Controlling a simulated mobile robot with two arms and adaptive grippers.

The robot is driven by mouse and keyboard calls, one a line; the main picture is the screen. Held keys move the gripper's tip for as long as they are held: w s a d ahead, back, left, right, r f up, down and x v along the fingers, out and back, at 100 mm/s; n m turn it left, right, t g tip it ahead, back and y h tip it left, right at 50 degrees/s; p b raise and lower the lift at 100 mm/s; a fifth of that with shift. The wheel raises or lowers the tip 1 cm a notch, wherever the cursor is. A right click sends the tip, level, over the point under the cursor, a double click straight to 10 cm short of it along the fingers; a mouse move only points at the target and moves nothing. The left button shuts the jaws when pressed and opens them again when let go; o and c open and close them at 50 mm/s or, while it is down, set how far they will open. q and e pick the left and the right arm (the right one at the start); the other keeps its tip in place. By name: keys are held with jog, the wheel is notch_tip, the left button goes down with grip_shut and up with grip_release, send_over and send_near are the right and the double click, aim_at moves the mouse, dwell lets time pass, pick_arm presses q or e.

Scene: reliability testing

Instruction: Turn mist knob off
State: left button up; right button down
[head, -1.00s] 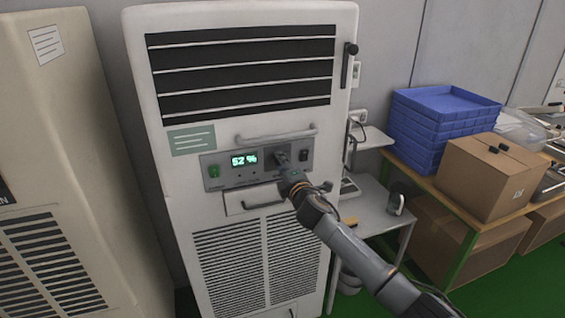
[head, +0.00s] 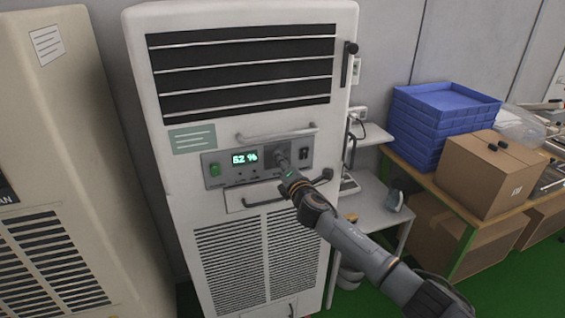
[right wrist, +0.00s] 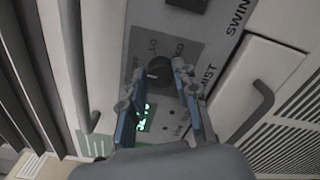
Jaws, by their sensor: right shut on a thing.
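The mist knob (right wrist: 158,71) is a dark round knob on the grey control panel, with lettering ending in "MIST" beside it in the right wrist view. The panel (head: 227,177) is on the front of a tall white machine (head: 180,220), with a lit green percent display (head: 244,158). My right gripper (right wrist: 158,73) has its two blue-grey fingers on either side of the knob, shut on it. In the head view the right gripper (head: 282,161) reaches the panel from the lower right and mostly hides the knob. My left gripper is not in view.
A green button (head: 214,170) and a dark switch (head: 304,153) flank the display and knob. Bar handles sit above (head: 277,134) and below (head: 265,203) the panel. A beige cabinet (head: 60,150) stands left; blue trays (head: 440,108) and a cardboard box (head: 485,175) are right.

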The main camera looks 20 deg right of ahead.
jog(key=c, duration=1)
grip_release()
jog(key=s, duration=1.2)
jog(key=shift+d, duration=0.2)
jog(key=shift+f, duration=0.1)
